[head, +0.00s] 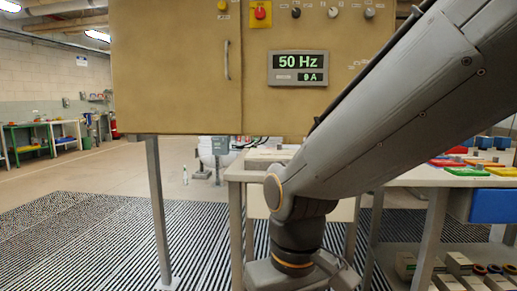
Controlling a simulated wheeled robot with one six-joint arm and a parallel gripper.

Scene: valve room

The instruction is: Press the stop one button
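A tan control cabinet (178,80) fills the upper middle of the head view. A red button (260,12) sits on a yellow plate (254,23) near its top. A yellow control (223,5) is to its left. A black control (296,12), a white control (333,12) and a dark grey control (369,13) are to its right. The labels are too small to read, so I cannot tell which is stop one. My arm crosses the right side, below and right of the controls. My gripper's fingers are not visible.
A display (298,68) on the cabinet reads 50 Hz and 0 A. A door handle (227,60) sticks out to its left. A bench (407,178) with coloured trays stands at the right. Striped matting (80,240) lies clear at the lower left.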

